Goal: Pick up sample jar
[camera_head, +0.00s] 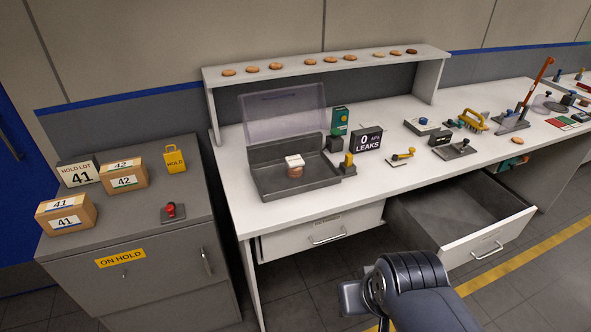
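I cannot pick out a sample jar for certain. A small item with a white top and a brown body (295,170) stands in the open grey chamber (262,184) on the bench. It may be a jar or a pack; it is too small to tell. The chamber's clear lid (284,113) is raised behind it. A dark part of my own arm shows at the bottom centre, in front of the bench and well short of the chamber. My gripper's fingers do not show.
An open drawer (487,247) juts from the bench front, its visible inside bare. A LEAKS display (367,141) stands right of the chamber. A shelf (290,69) holds several biscuits. A grey cabinet (165,275) at left bears boxes, a yellow HOLD tag (175,161) and a red-handled stamp (172,210).

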